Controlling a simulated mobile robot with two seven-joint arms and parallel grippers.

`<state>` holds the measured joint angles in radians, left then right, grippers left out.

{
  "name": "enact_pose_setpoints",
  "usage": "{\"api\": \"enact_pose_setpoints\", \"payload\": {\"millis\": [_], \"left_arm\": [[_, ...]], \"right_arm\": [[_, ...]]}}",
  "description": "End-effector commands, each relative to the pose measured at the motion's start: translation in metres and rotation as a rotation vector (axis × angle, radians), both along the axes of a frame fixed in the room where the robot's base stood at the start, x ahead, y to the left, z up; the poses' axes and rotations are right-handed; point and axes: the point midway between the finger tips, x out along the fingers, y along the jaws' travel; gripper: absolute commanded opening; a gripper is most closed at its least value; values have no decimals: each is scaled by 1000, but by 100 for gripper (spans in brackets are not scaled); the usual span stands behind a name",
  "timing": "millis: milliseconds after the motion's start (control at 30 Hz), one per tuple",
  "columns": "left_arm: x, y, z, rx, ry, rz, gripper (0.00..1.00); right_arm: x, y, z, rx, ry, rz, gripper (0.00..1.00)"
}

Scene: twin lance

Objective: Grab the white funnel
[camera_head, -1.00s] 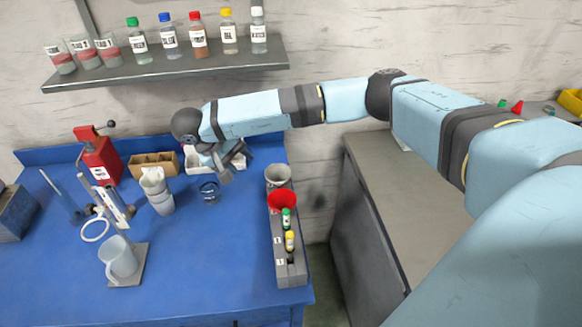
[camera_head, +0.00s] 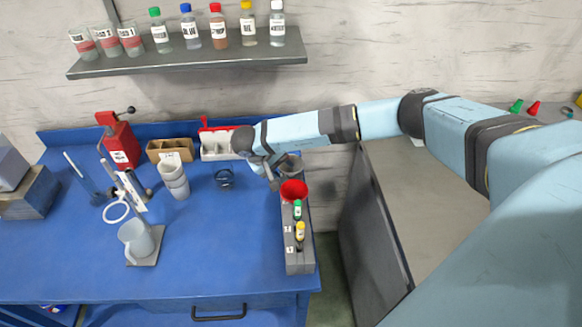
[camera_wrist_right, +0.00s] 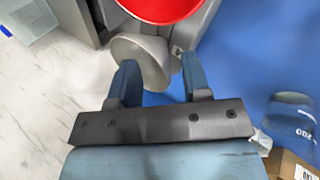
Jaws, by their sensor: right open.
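The white funnel (camera_head: 293,166) looks pale grey and stands at the back end of the grey rack (camera_head: 298,262), behind the red funnel (camera_head: 293,190). My right gripper (camera_head: 273,180) is at its left side and partly hides it in the head view. In the right wrist view my right gripper (camera_wrist_right: 159,72) is open. The white funnel (camera_wrist_right: 140,52) shows just ahead of and between its two fingertips, nearer the left finger. I cannot tell whether a finger touches it. The red funnel (camera_wrist_right: 162,8) is just beyond. My left gripper is not in view.
A small glass beaker (camera_head: 224,179) and stacked pale cups (camera_head: 174,180) stand left of the gripper. A brown box (camera_head: 170,150) and a white bin (camera_head: 217,146) are at the back. The blue table (camera_head: 225,250) is clear in front.

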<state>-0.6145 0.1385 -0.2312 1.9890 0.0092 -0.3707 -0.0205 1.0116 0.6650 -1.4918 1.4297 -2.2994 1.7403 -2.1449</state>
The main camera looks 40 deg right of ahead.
Motion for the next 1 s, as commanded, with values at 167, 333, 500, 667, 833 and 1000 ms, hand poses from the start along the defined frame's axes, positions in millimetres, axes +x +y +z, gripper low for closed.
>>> {"api": "enact_pose_setpoints", "payload": {"millis": [167,333,500,667,833,1000], "left_arm": [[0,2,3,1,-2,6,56],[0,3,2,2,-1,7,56],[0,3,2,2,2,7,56],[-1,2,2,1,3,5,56],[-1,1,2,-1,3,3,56],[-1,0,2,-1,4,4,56]], "right_arm": [[-1,-6,-10,1,0,0,44],[-1,-6,-11,1,-1,1,44],[-1,-6,-11,1,0,0,9],[-1,-6,-11,1,0,0,0],[-1,-6,-11,1,0,0,0],[-1,-6,-9,1,-1,1,0]]}}
